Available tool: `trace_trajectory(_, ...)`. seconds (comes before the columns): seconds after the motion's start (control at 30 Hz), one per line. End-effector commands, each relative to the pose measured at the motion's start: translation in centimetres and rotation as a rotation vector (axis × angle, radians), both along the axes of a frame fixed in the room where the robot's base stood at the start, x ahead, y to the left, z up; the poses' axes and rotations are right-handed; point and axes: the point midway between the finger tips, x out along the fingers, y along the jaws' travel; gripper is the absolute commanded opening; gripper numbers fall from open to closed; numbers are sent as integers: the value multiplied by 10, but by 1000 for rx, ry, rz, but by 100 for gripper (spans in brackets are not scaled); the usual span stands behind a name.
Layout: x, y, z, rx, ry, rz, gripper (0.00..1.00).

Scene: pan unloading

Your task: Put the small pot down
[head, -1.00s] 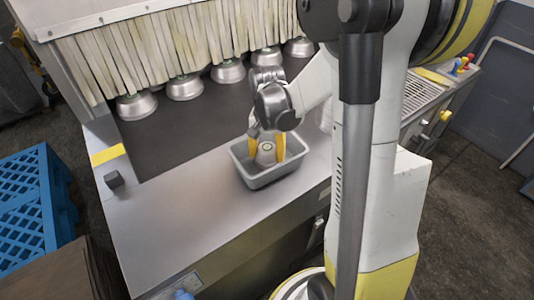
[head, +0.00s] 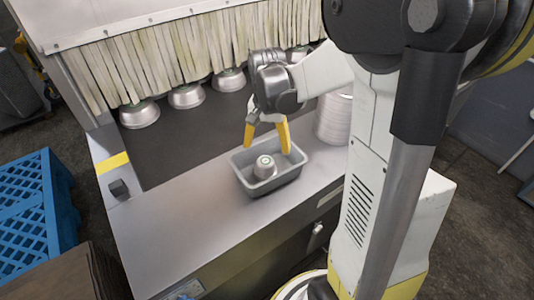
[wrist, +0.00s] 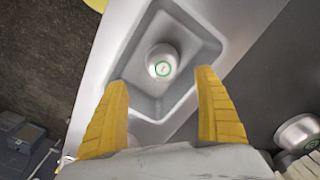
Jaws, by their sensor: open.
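The small pot (head: 264,167) is a silver metal pot, bottom up, with a green ring on its top. It rests inside a grey tub (head: 278,184) on the metal counter. My gripper (head: 266,148) is open and empty above the tub, its yellow fingers apart and clear of the pot. In the wrist view the small pot (wrist: 162,61) lies beyond the open fingertips, inside the tub's walls.
A stack of larger metal pots (head: 334,118) stands on the counter right of the tub. Several pots (head: 139,113) sit on the dark belt by the strip curtain (head: 190,55). The counter's left front (head: 165,225) is clear. A blue crate (head: 35,200) stands at the left.

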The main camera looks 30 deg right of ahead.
Motion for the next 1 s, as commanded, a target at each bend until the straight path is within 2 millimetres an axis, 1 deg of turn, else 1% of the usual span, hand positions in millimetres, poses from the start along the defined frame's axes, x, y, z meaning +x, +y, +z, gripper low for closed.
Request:
trace_trajectory(0.03,0,0,14,0,0,0,80)
trace_trajectory(0.1,-1,0,26,0,0,0,80)
trace_trajectory(0.2,0,0,39,0,0,0,80)
trace_trajectory(0.37,-3,5,53,-4,-12,18,80)
trace_trajectory(0.47,-11,19,66,-18,-59,84,80)
trace_trajectory(0.57,-27,43,85,-48,-145,203,80)
trace_trajectory(0.7,-57,79,106,-107,-293,410,80)
trace_trajectory(0.83,-82,106,115,-164,-421,580,80)
trace_trajectory(0.9,-93,117,116,-193,-477,652,80)
trace_trajectory(1.0,-103,127,115,-224,-535,728,80)
